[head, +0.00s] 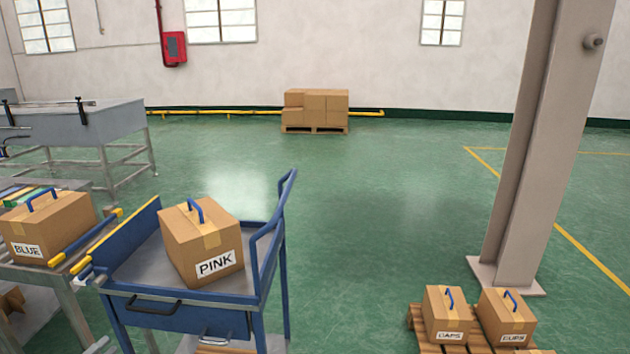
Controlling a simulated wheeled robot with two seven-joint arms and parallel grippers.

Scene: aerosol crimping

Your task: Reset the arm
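A small pale part at the bottom edge, left of the cart, seems to be the tip of my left gripper (98,346). Too little of it shows to tell whether it is open or shut, or whether it holds anything. My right gripper is not in view. A cardboard box labelled PINK (204,245) with a blue handle stands on the blue cart (185,318). A box labelled BLUE (52,232) stands on the metal table at the left.
Two boxes, CAPS (448,317) and one whose label looks like CUBS (508,318), stand on a wooden pallet at lower right. A grey column (530,150) rises behind them. Stacked cartons (316,108) stand by the far wall. The green floor between is clear.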

